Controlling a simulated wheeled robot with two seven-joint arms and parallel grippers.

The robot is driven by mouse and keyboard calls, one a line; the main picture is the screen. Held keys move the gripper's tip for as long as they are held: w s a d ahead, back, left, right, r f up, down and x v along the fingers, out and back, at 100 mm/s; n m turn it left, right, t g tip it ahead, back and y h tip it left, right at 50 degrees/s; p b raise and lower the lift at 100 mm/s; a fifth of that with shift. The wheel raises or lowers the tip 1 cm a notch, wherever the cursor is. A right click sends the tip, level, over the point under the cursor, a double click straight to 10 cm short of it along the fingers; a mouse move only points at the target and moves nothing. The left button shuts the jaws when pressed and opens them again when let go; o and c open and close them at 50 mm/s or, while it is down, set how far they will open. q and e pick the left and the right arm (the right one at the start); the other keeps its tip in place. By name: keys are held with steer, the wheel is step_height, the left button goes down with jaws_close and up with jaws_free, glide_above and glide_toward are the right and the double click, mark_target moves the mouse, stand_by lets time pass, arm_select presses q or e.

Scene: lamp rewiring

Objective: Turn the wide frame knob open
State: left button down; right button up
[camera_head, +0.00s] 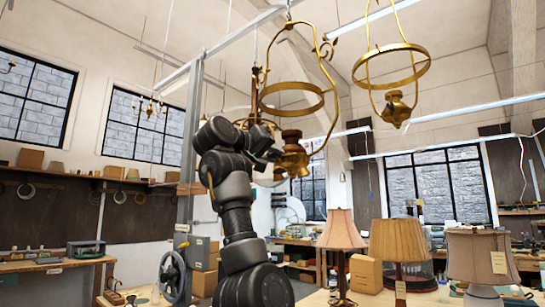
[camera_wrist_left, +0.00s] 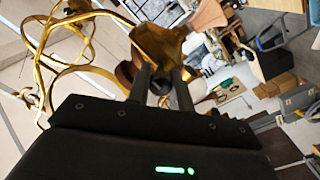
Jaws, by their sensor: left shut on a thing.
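A brass hanging lamp frame (camera_head: 327,97) with a ring and curved side arms hangs in the middle of the head view. Its cup-shaped brass base (camera_head: 293,160) is low on it. My left gripper (camera_head: 275,152) is raised at the left side of this base. In the left wrist view, the two dark fingers (camera_wrist_left: 162,88) are close together just below the brass base (camera_wrist_left: 158,45), shut on a small dark part, apparently the knob. The fingers mostly hide it, so its turn position cannot be told. My right gripper is not in view.
A second brass frame (camera_head: 427,62) hangs to the right. Shaded lamps, including a pink one (camera_head: 341,230) and a tan one (camera_head: 399,240), stand on the bench below. A grey post (camera_head: 188,150) rises behind my left arm.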

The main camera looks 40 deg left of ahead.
arm_select(q)
steer(key=shift+f, duration=0.1)
steer(key=c, duration=1.3)
jaws_free()
steer(key=shift+o, duration=0.2)
steer(key=s+b, duration=0.5)
steer(key=s, duration=0.5)
steer(key=shift+s, duration=0.35)
